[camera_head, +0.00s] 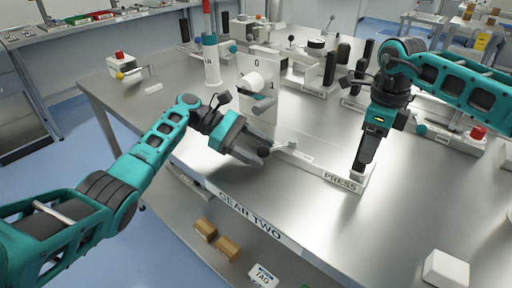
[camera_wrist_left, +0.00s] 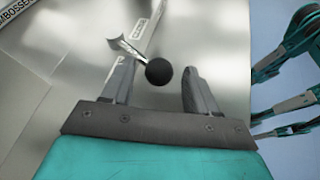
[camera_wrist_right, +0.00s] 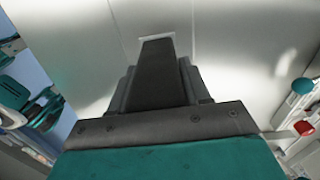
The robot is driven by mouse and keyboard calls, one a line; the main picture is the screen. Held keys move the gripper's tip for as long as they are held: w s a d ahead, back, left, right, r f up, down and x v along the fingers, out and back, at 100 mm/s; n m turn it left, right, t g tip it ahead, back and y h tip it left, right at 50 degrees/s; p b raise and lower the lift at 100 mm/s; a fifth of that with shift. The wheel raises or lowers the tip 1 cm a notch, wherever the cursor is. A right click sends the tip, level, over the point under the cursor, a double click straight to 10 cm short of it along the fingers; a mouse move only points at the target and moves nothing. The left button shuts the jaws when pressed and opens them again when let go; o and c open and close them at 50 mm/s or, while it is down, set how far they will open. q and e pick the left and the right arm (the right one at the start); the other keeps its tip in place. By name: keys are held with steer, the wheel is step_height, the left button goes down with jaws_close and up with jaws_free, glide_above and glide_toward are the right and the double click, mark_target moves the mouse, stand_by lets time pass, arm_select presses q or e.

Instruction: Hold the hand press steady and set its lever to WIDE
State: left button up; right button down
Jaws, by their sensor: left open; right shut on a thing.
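The lever is a thin pale arm (camera_head: 286,146) ending in a black ball knob (camera_wrist_left: 158,71). My left gripper (camera_head: 262,154) is open at the knob, which shows between its two fingers in the left wrist view, with gaps on both sides. The lever's position markings are too small to read.
A white upright panel (camera_head: 258,72) marked 0 and 1 stands behind my left gripper. Other devices line the back of the bench. A white block (camera_head: 446,268) is at the front right. The metal top (camera_head: 310,215) in front of the press is clear.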

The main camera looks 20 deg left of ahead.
arm_select(q)
steer(key=shift+w+a+r, duration=0.1)
arm_select(e)
steer(key=shift+s+f, duration=0.2)
steer(key=shift+f, duration=0.3)
arm_select(q)
steer(key=v, duration=1.2)
steer(key=shift+s, duration=0.25)
steer(key=shift+r, duration=0.25)
arm_select(e)
steer(key=shift+r, duration=0.3)
arm_select(q)
steer(key=shift+w, duration=0.1)
arm_select(e)
steer(key=shift+c, duration=2.2)
jaws_free()
steer(key=shift+w+r, duration=0.15)
steer(key=shift+r, duration=0.1)
step_height(320, 180, up, 12)
steer(key=shift+f, duration=0.1)
